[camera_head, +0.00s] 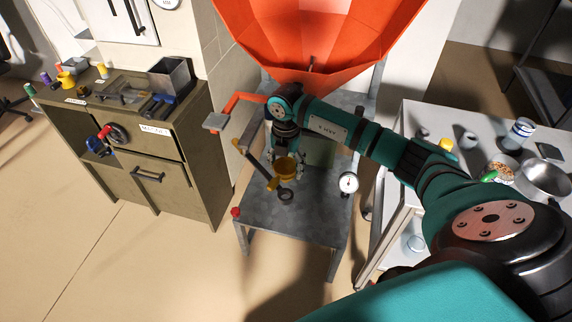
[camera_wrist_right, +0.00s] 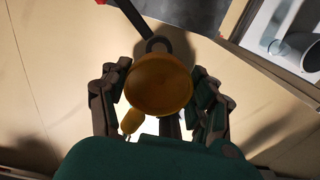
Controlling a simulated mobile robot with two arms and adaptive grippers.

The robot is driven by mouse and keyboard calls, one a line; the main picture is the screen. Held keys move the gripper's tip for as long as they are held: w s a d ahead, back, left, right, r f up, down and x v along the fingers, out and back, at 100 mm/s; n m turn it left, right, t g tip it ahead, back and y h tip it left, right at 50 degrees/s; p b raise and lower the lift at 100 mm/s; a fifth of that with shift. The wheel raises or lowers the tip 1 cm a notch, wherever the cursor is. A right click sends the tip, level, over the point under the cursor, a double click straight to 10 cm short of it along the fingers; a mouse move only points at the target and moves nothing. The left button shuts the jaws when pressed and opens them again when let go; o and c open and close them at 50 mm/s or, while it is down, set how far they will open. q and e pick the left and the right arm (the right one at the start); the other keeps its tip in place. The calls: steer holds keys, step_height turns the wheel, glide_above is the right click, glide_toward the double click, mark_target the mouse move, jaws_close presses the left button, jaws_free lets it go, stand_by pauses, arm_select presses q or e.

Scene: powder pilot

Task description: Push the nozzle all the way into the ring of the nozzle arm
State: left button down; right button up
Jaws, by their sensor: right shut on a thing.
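The yellow nozzle (camera_head: 285,167), round and funnel-like, is held by my right gripper (camera_head: 286,180) above the grey metal stand. It shows large in the right wrist view (camera_wrist_right: 158,84), between the fingers of my right gripper (camera_wrist_right: 160,98). A smaller yellow piece (camera_wrist_right: 131,121) shows beside it. My left gripper is not in view.
The orange hopper (camera_head: 315,40) hangs over the grey stand (camera_head: 310,225). A round dial gauge (camera_head: 348,183) is at the stand's right side. A cabinet (camera_head: 165,180) stands left. A table with bowls and jars (camera_head: 480,125) stands right.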

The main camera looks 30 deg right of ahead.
mark_target(286, 169)
step_height(286, 169, down, 4)
steer(key=b, duration=0.3)
steer(key=shift+f, duration=0.25)
steer(key=shift+f+b, duration=0.6)
steer(key=shift+f, duration=0.05)
stand_by(1.1)
steer(key=shift+f+b, duration=1.5)
steer(key=shift+f, duration=0.8)
steer(key=o, duration=1.3)
steer(key=shift+r, duration=0.1)
steer(key=shift+c, duration=0.2)
step_height(286, 169, up, 12)
